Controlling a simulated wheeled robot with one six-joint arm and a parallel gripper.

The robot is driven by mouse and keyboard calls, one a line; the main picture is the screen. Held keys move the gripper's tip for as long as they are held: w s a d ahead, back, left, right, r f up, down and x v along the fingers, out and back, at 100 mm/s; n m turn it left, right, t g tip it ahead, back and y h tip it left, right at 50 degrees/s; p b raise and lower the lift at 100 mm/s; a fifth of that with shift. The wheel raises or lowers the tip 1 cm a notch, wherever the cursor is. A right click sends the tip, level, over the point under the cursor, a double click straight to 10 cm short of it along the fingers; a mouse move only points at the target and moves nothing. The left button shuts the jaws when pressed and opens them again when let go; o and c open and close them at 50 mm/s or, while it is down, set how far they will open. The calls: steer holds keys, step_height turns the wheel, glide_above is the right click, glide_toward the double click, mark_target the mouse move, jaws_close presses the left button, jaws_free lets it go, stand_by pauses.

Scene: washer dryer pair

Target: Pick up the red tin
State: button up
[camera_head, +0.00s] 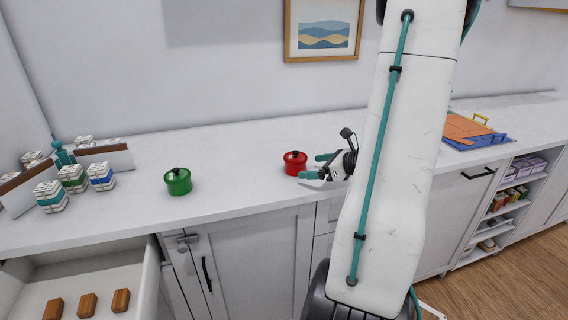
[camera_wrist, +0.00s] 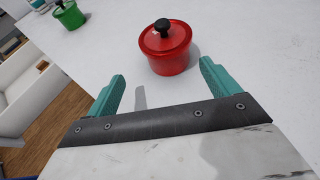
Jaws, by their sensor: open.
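The red tin (camera_head: 295,164) stands upright on the white counter, with a lid and a black knob. It also shows in the wrist view (camera_wrist: 166,50), just beyond the fingertips and nearer the right finger. My gripper (camera_head: 318,165) is open and empty, low over the counter at the tin's right side in the head view. Its two teal fingers (camera_wrist: 162,72) are spread apart in the wrist view, and the tin does not appear to be deep between them. My arm hides part of the counter to the right.
A green tin (camera_head: 178,181) stands on the counter (camera_head: 235,175) to the left of the red one, with free room between. Several small boxes (camera_head: 73,178) stand at the far left. An open drawer (camera_head: 145,285) holds wooden blocks. An orange-and-blue tray (camera_head: 470,132) lies at the right.

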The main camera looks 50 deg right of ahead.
mark_target(296, 164)
steer(key=shift+w+d+f, duration=0.15)
steer(key=shift+d, duration=0.25)
steer(key=shift+w+f, duration=0.15)
steer(key=shift+w, duration=0.2)
steer(key=x, duration=0.7)
steer(key=shift+w+d+r, duration=0.15)
steer(key=shift+w+r, duration=0.05)
steer(key=shift+r, duration=0.15)
steer(key=c, duration=1.1)
